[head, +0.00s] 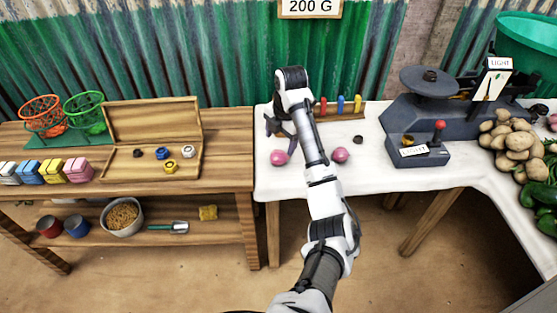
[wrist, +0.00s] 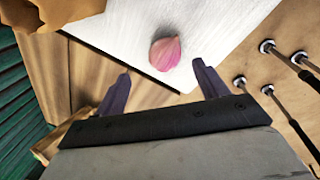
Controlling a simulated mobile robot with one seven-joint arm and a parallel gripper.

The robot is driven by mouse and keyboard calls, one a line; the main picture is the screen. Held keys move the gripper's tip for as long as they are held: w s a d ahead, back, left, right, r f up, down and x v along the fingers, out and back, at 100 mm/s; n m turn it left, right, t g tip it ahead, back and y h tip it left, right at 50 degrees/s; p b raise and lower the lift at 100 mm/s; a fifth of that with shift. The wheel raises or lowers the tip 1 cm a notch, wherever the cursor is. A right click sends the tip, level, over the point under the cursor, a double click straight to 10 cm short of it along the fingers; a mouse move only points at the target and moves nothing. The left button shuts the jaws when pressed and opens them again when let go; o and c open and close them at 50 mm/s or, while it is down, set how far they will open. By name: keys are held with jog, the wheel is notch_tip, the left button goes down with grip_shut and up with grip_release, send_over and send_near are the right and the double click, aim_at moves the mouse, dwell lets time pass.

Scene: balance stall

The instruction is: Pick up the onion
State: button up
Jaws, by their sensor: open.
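Two pink onions lie on the white tabletop in the head view, a left onion (head: 279,158) and a right onion (head: 340,155), one on each side of my forearm. One pink onion (wrist: 165,53) shows in the wrist view, beyond the fingertips and between their lines. My gripper (head: 279,127) is open and empty above the left part of the white table, near the left onion; it also shows in the wrist view (wrist: 161,70). The onion is apart from both fingers.
A dark scale (head: 417,128) with a round pan stands on the right, near potatoes (head: 512,143) and green peppers. A rack of coloured pegs (head: 341,105) stands behind my arm. A wooden table (head: 225,150) with an open box adjoins on the left. A small dark lump (head: 358,139) lies right of the onions.

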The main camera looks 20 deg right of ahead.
aim_at(280, 152)
notch_tip(280, 152, down, 6)
jog(key=shift+a+r+p, duration=0.1)
jog(key=shift+r+p, duration=0.15)
jog(key=shift+p, duration=0.55)
jog(key=shift+w+f, duration=0.1)
jog(key=shift+f, duration=0.5)
jog(key=c, duration=1.1)
jog(key=shift+r, duration=0.1)
